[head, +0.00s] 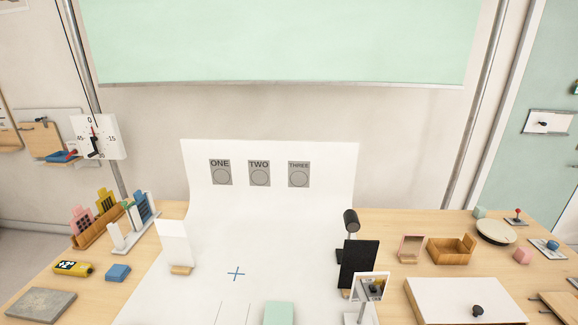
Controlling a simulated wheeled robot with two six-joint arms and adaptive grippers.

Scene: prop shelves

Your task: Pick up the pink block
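The pink block (522,255) is a small pink cube on the right part of the wooden table, in the head view. It sits just right of a shallow wooden box and below a round cream disc. Nothing touches it that I can see, and its top and front are in plain view. Neither of my grippers shows in this view.
A white curved backdrop (270,230) fills the middle. A blue block (118,272) sits left.

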